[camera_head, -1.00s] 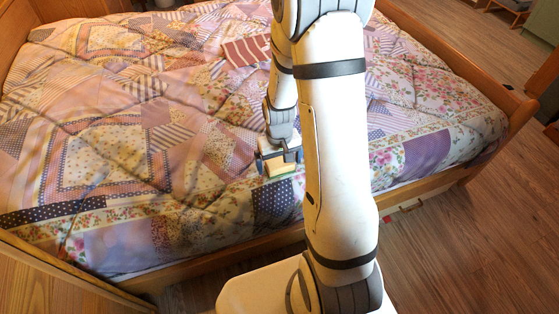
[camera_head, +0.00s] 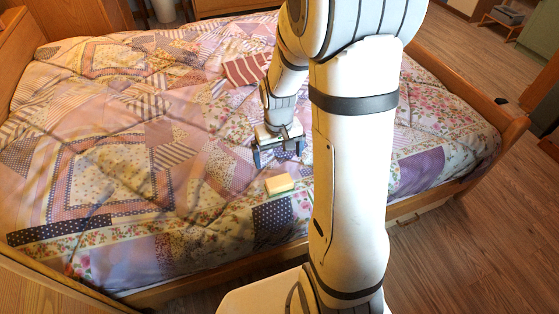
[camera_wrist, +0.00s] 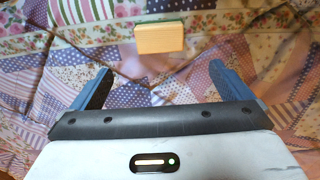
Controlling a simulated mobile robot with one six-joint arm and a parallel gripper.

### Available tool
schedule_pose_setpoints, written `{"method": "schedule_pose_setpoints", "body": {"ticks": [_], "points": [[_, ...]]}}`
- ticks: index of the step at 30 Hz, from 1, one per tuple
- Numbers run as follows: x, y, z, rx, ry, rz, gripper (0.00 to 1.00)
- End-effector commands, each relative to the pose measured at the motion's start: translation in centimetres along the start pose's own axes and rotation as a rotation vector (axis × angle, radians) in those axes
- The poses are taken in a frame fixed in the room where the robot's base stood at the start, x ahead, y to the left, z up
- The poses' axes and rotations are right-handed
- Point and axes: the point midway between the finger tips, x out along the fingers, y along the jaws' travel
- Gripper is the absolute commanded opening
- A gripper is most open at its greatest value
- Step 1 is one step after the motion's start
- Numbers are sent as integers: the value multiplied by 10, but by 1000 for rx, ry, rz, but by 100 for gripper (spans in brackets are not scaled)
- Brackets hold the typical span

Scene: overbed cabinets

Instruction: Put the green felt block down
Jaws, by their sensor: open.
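The block (camera_head: 279,184) lies on the patchwork quilt near the bed's front edge. Its near faces look pale wood or yellow, with a thin green strip along one side. In the wrist view the block (camera_wrist: 160,38) lies beyond the fingertips, with green along its far edge. My gripper (camera_head: 279,154) is open and empty, apart from the block and above the quilt. In the wrist view both blue fingers of my gripper (camera_wrist: 162,72) are spread, with only quilt between them.
The patchwork quilt (camera_head: 190,130) covers the bed, with wide free room left of the block. A red-and-white striped patch or cloth (camera_head: 247,70) is farther back. The wooden bed rail (camera_head: 220,264) runs along the front. Wooden floor (camera_head: 480,240) lies to the right.

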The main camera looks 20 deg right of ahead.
Motion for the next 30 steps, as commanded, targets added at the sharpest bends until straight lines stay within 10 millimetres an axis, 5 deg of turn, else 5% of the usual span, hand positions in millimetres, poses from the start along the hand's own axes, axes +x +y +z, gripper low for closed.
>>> {"method": "schedule_pose_setpoints", "body": {"ticks": [5,15,21,30], "points": [[-33,-9,19,-2,24,3,98],[-111,-35,106,-5,91,5,98],[-125,-40,137,-4,109,4,98],[-127,-40,142,-4,109,3,98]]}}
